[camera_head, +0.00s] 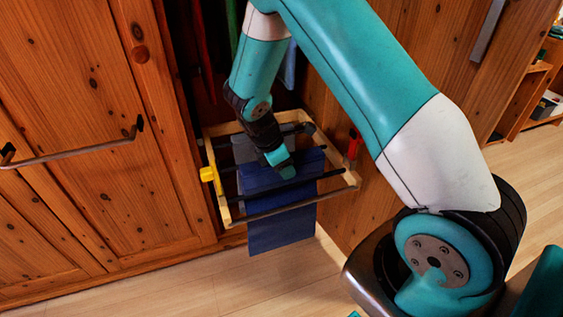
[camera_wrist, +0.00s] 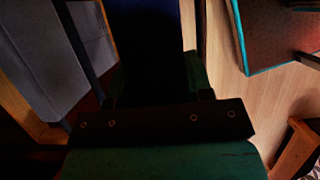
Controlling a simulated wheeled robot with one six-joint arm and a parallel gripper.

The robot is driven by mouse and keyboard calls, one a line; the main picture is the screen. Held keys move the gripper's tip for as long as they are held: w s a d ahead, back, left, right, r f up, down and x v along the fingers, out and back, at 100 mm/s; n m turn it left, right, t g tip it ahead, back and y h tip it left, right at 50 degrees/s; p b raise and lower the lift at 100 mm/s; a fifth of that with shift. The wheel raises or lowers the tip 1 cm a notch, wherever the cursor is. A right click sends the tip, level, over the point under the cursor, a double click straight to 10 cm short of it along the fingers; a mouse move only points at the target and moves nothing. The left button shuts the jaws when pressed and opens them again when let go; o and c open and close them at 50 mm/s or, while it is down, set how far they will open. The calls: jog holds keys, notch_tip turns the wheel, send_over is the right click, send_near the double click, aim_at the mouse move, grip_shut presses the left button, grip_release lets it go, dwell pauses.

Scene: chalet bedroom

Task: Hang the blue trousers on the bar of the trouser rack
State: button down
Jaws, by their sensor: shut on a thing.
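The blue trousers (camera_head: 283,221) lie across the trouser rack (camera_head: 222,196) and hang down past its front bar in the head view. My gripper (camera_head: 287,172) reaches down from above and is shut on their upper part. The rack has a pale wooden frame with several dark bars, pulled out of the wardrobe. In the wrist view the blue cloth (camera_wrist: 152,45) runs up and away from my gripper (camera_wrist: 155,92). It is dark there, and the exact grip and the bar under the cloth are hidden.
A grey garment (camera_head: 243,150) hangs on the rack behind and left of the blue trousers; it also shows in the wrist view (camera_wrist: 60,50). A yellow clip (camera_head: 207,174) and a red one (camera_head: 353,150) sit at the rack's sides. Wardrobe doors (camera_head: 90,190) stand left. Floor in front is clear.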

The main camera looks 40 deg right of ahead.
aim_at(284, 184)
jog(key=shift+w+f+b, duration=0.1)
jog(key=shift+f+b, duration=1.55)
jog(key=shift+f, duration=2.15)
jog(key=shift+c, duration=2.3)
grip_release()
jog(key=p+v, duration=0.3)
jog(key=v, duration=1.4)
jog(key=shift+a+r, duration=0.2)
